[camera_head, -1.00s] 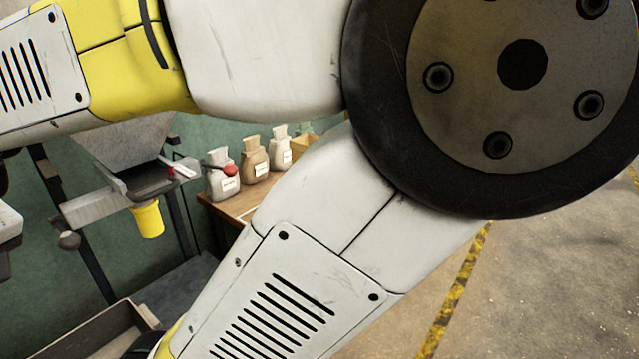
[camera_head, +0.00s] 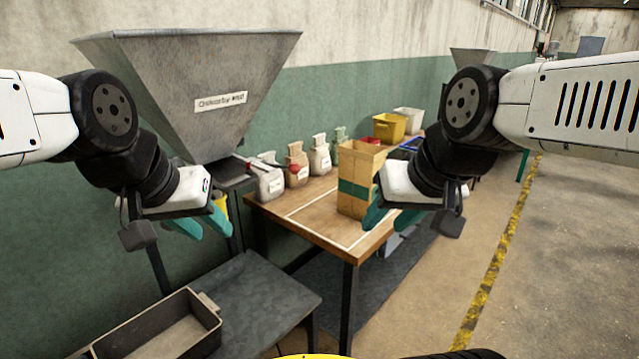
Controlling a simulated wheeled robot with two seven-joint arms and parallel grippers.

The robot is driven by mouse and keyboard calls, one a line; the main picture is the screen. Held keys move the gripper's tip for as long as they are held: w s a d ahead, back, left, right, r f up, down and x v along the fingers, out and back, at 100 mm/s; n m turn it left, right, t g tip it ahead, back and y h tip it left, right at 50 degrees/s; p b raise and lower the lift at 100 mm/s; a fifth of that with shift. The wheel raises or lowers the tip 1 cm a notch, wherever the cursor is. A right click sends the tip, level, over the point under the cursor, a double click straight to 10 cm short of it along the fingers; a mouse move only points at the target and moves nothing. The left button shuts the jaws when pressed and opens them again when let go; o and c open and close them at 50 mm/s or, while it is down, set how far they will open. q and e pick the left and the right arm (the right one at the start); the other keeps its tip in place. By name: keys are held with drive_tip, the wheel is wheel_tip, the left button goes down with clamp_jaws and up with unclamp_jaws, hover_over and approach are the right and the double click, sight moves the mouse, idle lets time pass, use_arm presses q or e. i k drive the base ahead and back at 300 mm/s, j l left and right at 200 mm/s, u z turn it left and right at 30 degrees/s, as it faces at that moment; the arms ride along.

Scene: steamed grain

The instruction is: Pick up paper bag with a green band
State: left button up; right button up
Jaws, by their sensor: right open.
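The paper bag with a green band (camera_head: 352,168) stands upright on the near part of the wooden table (camera_head: 318,222). It is tan, tall and open at the top, and the dark green band runs around its lower half. My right gripper (camera_head: 391,217) is open and empty. Its teal fingers point left and overlap the bag's lower right edge in the picture; I cannot tell if they touch it. My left gripper (camera_head: 203,226) is open and empty, well left of the bag, in front of the hopper's stand.
A metal hopper (camera_head: 170,75) stands at the left. Several tied sacks, including a brown sack (camera_head: 297,168), line the table's wall side. A yellow bin (camera_head: 390,125) and a white bin (camera_head: 408,115) are further back. A low metal bench with a tray (camera_head: 205,335) is at the front left.

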sight(358, 161)
drive_tip(key=z, duration=0.4)
drive_tip(key=k+j+u, duration=0.1)
drive_tip(key=u, duration=0.35)
drive_tip(key=j+u, duration=0.2)
drive_tip(key=u, duration=0.3)
drive_tip(key=j+u, duration=0.2)
drive_tip(key=u, duration=0.25)
drive_tip(key=z, duration=1.65)
drive_tip(key=i+l+u, duration=0.25)
drive_tip(key=i+l, duration=1)
